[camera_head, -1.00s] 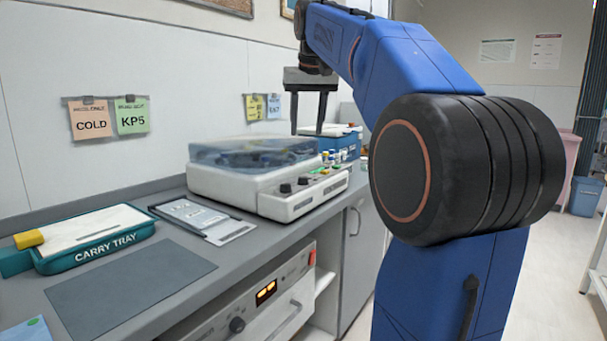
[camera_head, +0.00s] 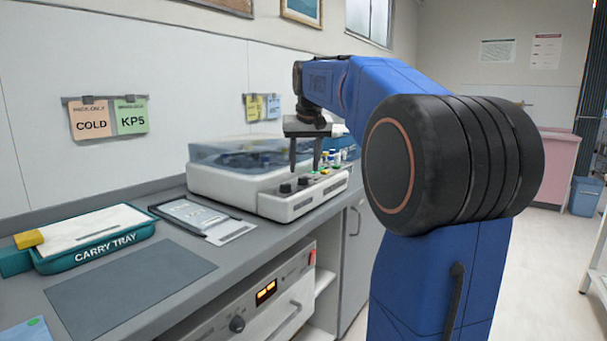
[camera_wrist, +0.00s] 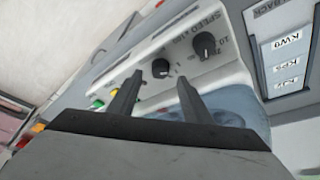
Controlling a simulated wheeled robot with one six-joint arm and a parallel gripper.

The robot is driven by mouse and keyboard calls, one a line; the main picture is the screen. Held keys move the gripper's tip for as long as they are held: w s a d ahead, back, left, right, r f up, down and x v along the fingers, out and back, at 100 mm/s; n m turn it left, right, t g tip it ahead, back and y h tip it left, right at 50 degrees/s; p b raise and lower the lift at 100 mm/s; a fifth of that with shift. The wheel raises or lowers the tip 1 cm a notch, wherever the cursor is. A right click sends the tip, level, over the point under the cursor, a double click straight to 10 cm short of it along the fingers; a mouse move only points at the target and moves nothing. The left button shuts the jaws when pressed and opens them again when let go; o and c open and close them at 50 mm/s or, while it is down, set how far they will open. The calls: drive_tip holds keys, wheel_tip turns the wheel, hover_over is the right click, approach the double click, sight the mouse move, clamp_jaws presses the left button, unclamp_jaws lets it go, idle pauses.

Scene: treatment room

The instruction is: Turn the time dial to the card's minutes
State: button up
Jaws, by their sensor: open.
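A white centrifuge-like machine (camera_head: 235,195) with a clear lid stands on the counter. Its sloped front panel has two black dials, a nearer-left dial (camera_head: 285,188) and a right dial (camera_head: 303,181). The wrist view shows one dial (camera_wrist: 161,68) between my fingertips in the picture and the other dial (camera_wrist: 204,45) to the right. A "SPEED" label is legible by them; I cannot tell for sure which is the time dial. My gripper (camera_head: 305,170) is open and empty, pointing down above the panel; its fingers also show in the wrist view (camera_wrist: 158,82).
A grey holder with cards (camera_head: 200,218) lies left of the machine; its labels (camera_wrist: 288,62) show in the wrist view. Coloured buttons (camera_wrist: 108,95) sit beside the dials. A teal carry tray (camera_head: 95,255) and wall notes (camera_head: 132,116) are at left. The dark mat (camera_head: 130,290) is clear.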

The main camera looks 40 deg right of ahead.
sight(302, 178)
drive_tip(key=shift+x, duration=1.95)
drive_tip(key=c, duration=1.1)
drive_tip(key=shift+o, duration=0.2)
drive_tip(key=shift+w+a+m+g+h, duration=0.1)
drive_tip(key=shift+m+g+h, duration=0.3)
drive_tip(key=shift+m, duration=1)
drive_tip(key=shift+w+a+m+g+h, duration=0.1)
drive_tip(key=shift+m+g+h, duration=0.3)
drive_tip(key=shift+m, duration=1)
drive_tip(key=shift+d, duration=0.1)
